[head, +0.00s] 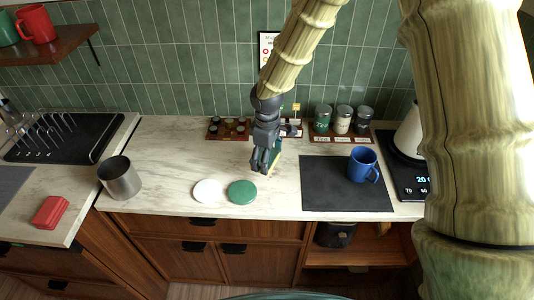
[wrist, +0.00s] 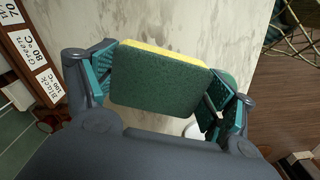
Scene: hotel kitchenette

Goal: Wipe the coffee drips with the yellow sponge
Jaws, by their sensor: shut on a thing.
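My gripper (head: 266,168) is shut on the yellow sponge (head: 276,162), above the marble counter behind the green disc. In the wrist view the sponge (wrist: 158,82) sits between both fingers of my gripper (wrist: 158,92), its dark green scouring face toward the camera and a yellow edge along the top. I cannot tell whether the sponge touches the counter (head: 170,150). I cannot make out any coffee drips in either view; the sponge and gripper hide part of the counter.
A white disc (head: 207,191) and a green disc (head: 242,192) lie near the front edge. A metal cup (head: 120,178) stands left. A blue mug (head: 362,165) stands on a dark mat (head: 330,190) at right. Several canisters (head: 342,120) and a small rack (head: 228,128) line the back.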

